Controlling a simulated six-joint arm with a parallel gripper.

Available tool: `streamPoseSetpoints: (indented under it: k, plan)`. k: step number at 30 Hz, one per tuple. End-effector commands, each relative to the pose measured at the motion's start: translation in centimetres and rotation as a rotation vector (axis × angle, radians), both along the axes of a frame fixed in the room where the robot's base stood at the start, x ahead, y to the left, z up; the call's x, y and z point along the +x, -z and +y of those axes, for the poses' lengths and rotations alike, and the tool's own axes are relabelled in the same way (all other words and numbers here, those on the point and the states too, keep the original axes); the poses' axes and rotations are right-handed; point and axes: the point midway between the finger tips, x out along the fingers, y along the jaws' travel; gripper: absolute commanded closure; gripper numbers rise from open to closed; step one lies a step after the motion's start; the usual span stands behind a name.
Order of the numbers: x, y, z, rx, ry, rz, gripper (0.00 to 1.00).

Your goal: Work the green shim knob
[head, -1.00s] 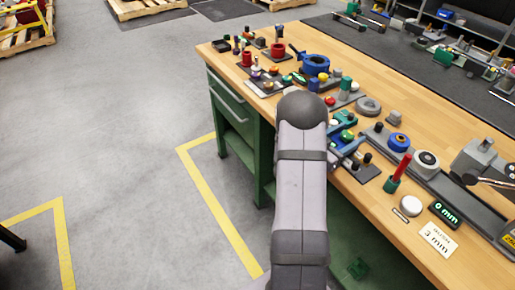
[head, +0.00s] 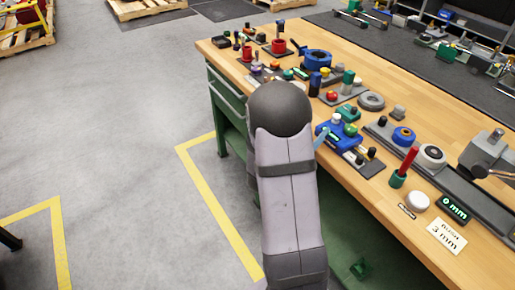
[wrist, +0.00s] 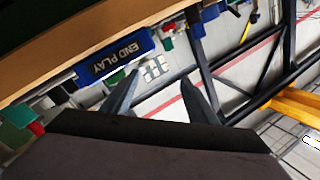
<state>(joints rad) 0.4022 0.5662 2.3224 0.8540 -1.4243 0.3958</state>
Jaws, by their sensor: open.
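My gripper (wrist: 161,82) shows in the wrist view with its two dark fingers spread and nothing between them. In the head view my arm hides most of it. A blue fixture (head: 336,139) stands just right of my arm near the bench's front edge. A green knob-like part (head: 351,129) sits on the fixture's top; I cannot tell for sure that it is the shim knob. In the wrist view a blue "END PLAY" plate (wrist: 118,56) lies left of and beyond the fingers, apart from them. No green knob shows between the fingers.
A display (head: 454,208) reads 0 mm, beside a card (head: 445,237) marked 3 mm. A red handle (head: 408,160) stands upright in a green cup. A grey ring (head: 371,101) and several small parts crowd the wooden bench (head: 440,120).

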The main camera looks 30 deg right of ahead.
Motion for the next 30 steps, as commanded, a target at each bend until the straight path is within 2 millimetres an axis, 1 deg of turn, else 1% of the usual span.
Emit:
streamPoseSetpoints:
  k: [1, 6, 12, 18, 30]
  plan:
    - [0.7, 0.1, 0.5, 0.016, -0.027, -0.056, 0.47]
    - [2.8, 0.2, 1.8, 0.103, -0.107, -0.250, 0.47]
    - [5.2, 1.1, 3.6, 0.241, -0.191, -0.465, 0.47]
    - [6.5, 2.7, 4.7, 0.362, -0.223, -0.584, 0.47]
    - [8.5, 6.4, 6.8, 0.589, -0.252, -0.747, 0.47]
